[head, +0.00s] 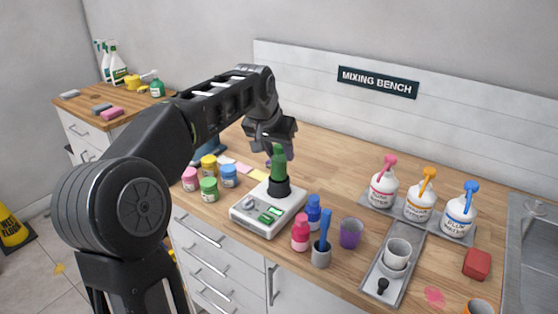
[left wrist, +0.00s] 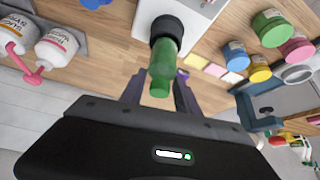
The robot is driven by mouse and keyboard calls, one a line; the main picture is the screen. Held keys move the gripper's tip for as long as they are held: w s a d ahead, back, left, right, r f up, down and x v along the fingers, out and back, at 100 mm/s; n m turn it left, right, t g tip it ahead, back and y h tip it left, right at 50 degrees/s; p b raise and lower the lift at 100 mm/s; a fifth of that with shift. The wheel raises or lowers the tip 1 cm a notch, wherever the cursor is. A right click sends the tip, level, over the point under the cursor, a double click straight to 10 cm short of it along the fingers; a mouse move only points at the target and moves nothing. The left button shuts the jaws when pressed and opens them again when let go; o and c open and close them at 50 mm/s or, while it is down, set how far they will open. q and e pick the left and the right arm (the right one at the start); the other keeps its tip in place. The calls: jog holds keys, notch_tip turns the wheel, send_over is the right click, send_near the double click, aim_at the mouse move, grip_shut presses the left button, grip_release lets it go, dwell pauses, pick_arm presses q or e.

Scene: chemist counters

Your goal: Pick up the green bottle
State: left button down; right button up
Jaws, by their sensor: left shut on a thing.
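The green bottle (head: 278,163) stands upright with its lower end in the black cup (head: 279,187) of a white bench device (head: 262,222). In the left wrist view the green bottle (left wrist: 164,68) shows between two dark fingers, its lower end at the black cup (left wrist: 168,27). My left gripper (head: 279,150) comes down from above and is shut on the upper part of the bottle; it also shows in the left wrist view (left wrist: 158,86). The fingers cover some of the bottle's top in the head view. My right gripper is not in view.
Several small paint jars (head: 209,188) stand left of the device. A pink bottle (head: 300,232), a blue bottle (head: 313,211) and a purple cup (head: 350,232) stand close on its right. Pump bottles (head: 420,204) stand farther right, near the sink (head: 533,250).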

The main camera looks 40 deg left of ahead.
pick_arm(q)
notch_tip(320, 180, up, 7)
jog(key=shift+r+p, duration=0.1)
jog(key=shift+p, duration=0.2)
